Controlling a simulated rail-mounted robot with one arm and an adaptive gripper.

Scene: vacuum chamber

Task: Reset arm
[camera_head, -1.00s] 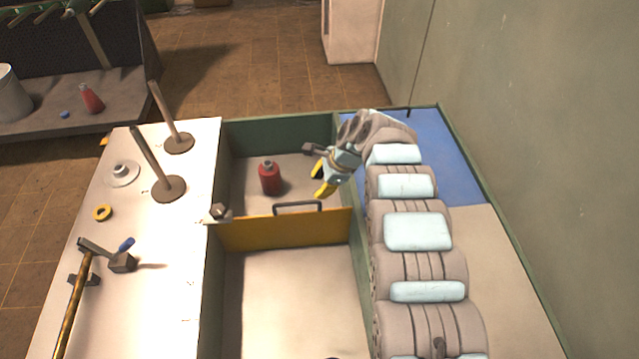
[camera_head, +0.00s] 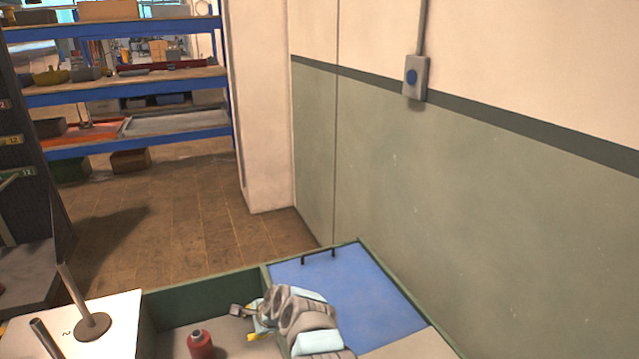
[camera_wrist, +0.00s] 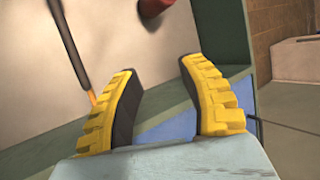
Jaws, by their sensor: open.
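My gripper (camera_wrist: 160,75) is open, with two yellow, dark-padded fingers spread apart and nothing between them. In the head view my gripper (camera_head: 254,329) is small and partly hidden by my arm. It is over the green-walled compartment, to the right of a red bottle (camera_head: 200,344). The bottle stands upright, apart from the fingers. In the wrist view only the end of the red bottle (camera_wrist: 153,6) shows at the top edge. A dark rod with an orange end (camera_wrist: 92,97) lies left of the fingers.
A blue panel (camera_head: 350,295) with a dark handle lies right of my arm. A green wall (camera_head: 450,200) with a switch box (camera_head: 415,78) rises beyond it. A post on a round base (camera_head: 92,326) stands on the white top at left. Blue shelving (camera_head: 120,90) is far back.

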